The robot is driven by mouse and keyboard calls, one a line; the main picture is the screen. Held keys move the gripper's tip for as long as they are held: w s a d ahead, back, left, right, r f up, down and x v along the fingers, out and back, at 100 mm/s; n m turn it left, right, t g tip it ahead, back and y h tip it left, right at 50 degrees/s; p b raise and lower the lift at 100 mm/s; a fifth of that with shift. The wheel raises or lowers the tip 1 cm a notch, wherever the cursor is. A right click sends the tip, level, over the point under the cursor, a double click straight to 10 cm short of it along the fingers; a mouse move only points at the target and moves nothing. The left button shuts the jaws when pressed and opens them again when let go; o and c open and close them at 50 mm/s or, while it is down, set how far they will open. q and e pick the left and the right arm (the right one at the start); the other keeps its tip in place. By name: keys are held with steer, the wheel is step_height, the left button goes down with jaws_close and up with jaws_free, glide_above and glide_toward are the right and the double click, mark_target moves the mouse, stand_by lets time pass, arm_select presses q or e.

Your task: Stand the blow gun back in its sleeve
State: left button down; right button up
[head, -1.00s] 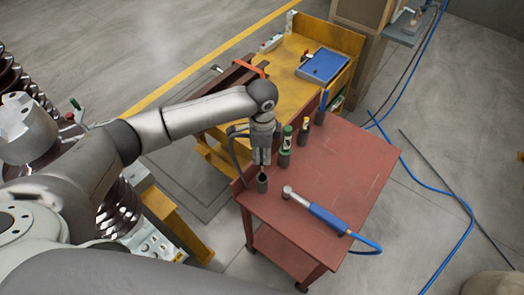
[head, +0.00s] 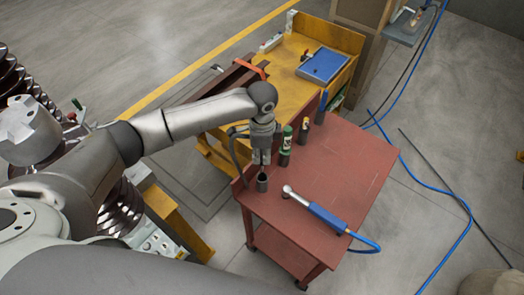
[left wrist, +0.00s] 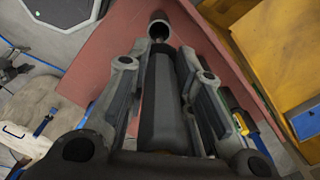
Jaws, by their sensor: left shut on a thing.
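My left gripper (head: 262,159) points down above the red table and is shut on the dark blow gun (left wrist: 161,105). In the left wrist view the blow gun lies between the two fingers, its narrow end towards the sleeve. The sleeve (head: 262,183) is a dark upright cup near the table's left edge; its open mouth shows in the left wrist view (left wrist: 158,20). The narrow tip is at or just over the mouth; I cannot tell whether it is inside. The body is above the sleeve. My right gripper is not in view.
On the red table (head: 345,165), a silver-headed tool with a blue handle (head: 327,217) lies right of the sleeve, its blue hose running off the edge. A green-and-white bottle (head: 286,136) and other upright items stand behind. A yellow bench (head: 285,75) adjoins the back.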

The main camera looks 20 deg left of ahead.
mark_target(262, 171)
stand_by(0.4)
arm_select(q)
steer(key=shift+f+b, duration=0.55)
steer(key=shift+f, duration=0.5)
steer(key=shift+f+b, duration=2.1)
steer(key=shift+f, duration=2.15)
steer(key=c, duration=1.2)
jaws_free()
step_height(262, 171, up, 12)
steer(key=shift+r, duration=0.1)
